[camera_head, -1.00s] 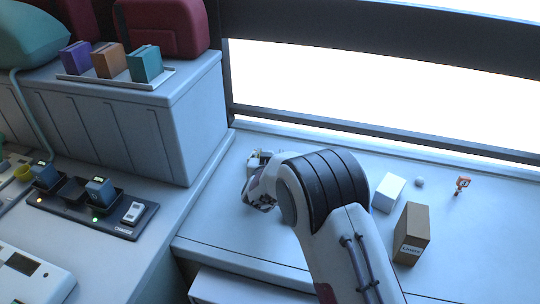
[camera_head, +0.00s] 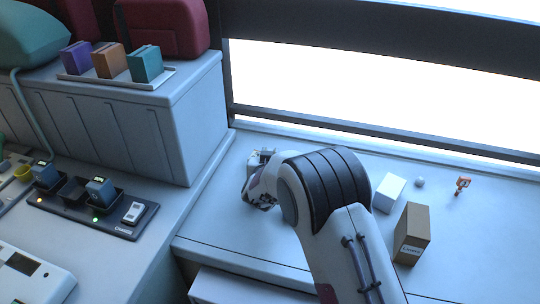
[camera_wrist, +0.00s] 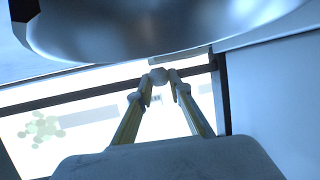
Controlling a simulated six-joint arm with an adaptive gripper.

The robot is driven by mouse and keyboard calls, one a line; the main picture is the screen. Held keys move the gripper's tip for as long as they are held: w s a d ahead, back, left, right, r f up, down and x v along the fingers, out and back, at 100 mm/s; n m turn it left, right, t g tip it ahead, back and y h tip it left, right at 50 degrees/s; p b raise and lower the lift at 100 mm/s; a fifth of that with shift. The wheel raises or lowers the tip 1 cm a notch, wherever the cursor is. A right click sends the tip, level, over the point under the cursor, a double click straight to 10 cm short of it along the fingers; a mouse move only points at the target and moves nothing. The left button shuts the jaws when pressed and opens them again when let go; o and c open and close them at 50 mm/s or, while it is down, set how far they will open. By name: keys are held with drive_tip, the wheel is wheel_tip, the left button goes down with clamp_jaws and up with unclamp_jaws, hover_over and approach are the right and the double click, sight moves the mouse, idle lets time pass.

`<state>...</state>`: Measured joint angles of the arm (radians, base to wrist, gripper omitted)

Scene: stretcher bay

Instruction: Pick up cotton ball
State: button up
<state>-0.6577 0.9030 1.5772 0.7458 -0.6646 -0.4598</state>
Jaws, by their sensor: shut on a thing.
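In the wrist view, my gripper (camera_wrist: 164,80) has its two slim fingers closed in on a small pale round ball, which looks like the cotton ball (camera_wrist: 158,76). The ball sits between the fingertips, apart from any surface I can make out. In the head view, my wrist and gripper end (camera_head: 260,180) are over the left back part of the pale counter (camera_head: 290,240). My arm hides most of that end, and the held ball cannot be made out there. Another small white ball (camera_head: 420,182) lies on the counter to the right.
A white box (camera_head: 389,193), a brown labelled carton (camera_head: 411,234) and a small orange item (camera_head: 462,185) stand right of my arm. A raised cabinet (camera_head: 185,130) borders the counter on the left. A large shiny curved surface (camera_wrist: 170,25) fills the wrist view's top.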

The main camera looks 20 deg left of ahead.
wheel_tip(320, 180, up, 10)
drive_tip(key=shift+f, duration=0.25)
idle(0.3)
idle(0.5)
drive_tip(key=n+y, duration=0.1)
drive_tip(key=a+n+g+y, duration=0.1)
drive_tip(key=n+y, duration=0.1)
drive_tip(key=a+n+g+y, duration=0.1)
drive_tip(key=y, duration=0.1)
drive_tip(key=shift+a+r+n, duration=0.1)
drive_tip(key=shift+a+n, duration=0.15)
drive_tip(key=shift+n, duration=0.05)
idle(1.4)
drive_tip(key=shift+w, duration=0.1)
idle(0.4)
drive_tip(key=shift+f, duration=3.1)
